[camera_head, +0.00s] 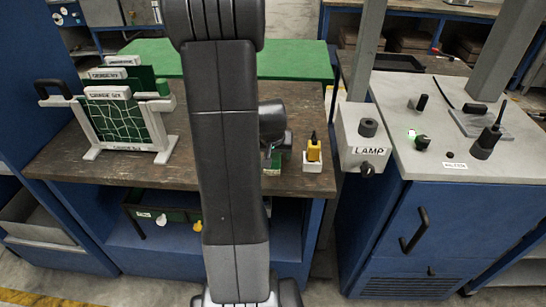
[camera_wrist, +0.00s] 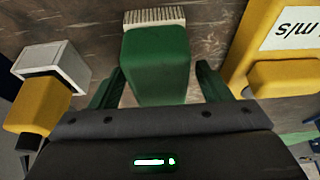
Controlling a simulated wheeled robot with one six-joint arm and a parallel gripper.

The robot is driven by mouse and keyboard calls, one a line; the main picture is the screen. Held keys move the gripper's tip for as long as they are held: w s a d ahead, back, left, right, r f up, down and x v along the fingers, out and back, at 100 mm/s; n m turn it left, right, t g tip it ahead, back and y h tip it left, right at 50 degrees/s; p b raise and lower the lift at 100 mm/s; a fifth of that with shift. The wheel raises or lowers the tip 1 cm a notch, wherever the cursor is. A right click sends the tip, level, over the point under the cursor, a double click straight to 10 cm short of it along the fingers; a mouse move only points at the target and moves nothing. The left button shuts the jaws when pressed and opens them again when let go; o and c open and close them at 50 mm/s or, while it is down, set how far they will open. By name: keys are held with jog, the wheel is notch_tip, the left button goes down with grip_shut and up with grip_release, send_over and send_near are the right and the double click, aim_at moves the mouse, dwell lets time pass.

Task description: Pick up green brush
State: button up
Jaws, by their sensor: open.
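The green brush (camera_wrist: 155,60) with a pale bristle strip at its far end is in the middle of the wrist view. My gripper (camera_wrist: 160,72) is open, with one green-looking finger on each side of the brush. Narrow gaps show between the fingers and the brush, and I cannot tell whether either finger touches it. In the head view a small part of the green brush (camera_head: 275,160) shows on the wooden bench, just right of my arm. My arm hides most of the gripper and brush there.
A yellow tool in a white holder (camera_head: 313,157) stands close on the right; a yellow item with "m/s" lettering (camera_wrist: 285,45) is close in the wrist view. The wooden bench (camera_head: 50,160) carries a rack of green panels (camera_head: 120,120) at left. A lamp box (camera_head: 362,137) stands right.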

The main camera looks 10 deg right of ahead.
jog(key=shift+f+b, duration=0.25)
jog(key=shift+b, duration=0.15)
jog(key=shift+c, duration=0.2)
jog(key=c, duration=1.1)
